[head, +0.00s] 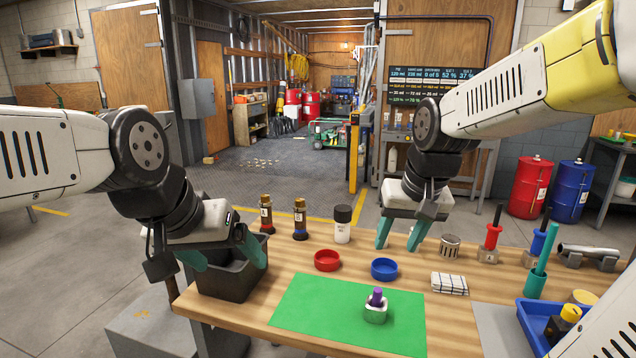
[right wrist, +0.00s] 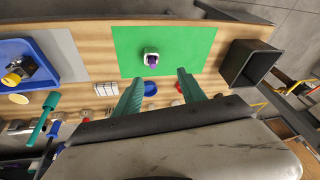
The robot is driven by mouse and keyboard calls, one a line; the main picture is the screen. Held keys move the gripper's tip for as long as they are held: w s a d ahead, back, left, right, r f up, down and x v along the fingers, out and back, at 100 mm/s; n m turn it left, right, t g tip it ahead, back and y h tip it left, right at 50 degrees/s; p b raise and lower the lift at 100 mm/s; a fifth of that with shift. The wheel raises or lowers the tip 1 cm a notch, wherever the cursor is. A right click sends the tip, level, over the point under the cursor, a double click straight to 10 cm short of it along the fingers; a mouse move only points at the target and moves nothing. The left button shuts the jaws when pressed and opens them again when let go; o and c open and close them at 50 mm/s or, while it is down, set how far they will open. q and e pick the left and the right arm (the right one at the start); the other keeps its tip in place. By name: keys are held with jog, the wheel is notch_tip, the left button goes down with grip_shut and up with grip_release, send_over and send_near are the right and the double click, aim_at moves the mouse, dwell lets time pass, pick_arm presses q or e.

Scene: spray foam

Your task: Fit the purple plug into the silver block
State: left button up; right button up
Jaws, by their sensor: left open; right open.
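The purple plug (head: 377,296) stands upright at the top of the silver block (head: 375,315) on the green mat (head: 310,312). How deep it sits cannot be told. In the right wrist view, the plug (right wrist: 152,60) also shows against the block (right wrist: 150,51), seen from above. My right gripper (head: 403,240) is open and empty, above the table behind the mat; its fingers (right wrist: 157,83) point toward the block but stay apart from it. My left gripper (head: 222,257) is open and empty, over the dark bin at the table's left.
The dark bin (head: 226,284) stands at the left edge. A red dish (head: 327,261) and blue dish (head: 384,269) lie behind the mat. Bottles (head: 300,219), a striped cloth (head: 450,283), colored-handled tools (head: 493,235) and a blue tray (head: 530,318) surround it. The mat is otherwise clear.

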jog(key=s+a+r+t+y, duration=0.1)
jog(key=s+r+t, duration=0.1)
jog(key=s, duration=0.7)
jog(key=shift+s+r+n, duration=0.25)
jog(key=shift+s+n, duration=0.05)
jog(key=shift+n, duration=0.1)
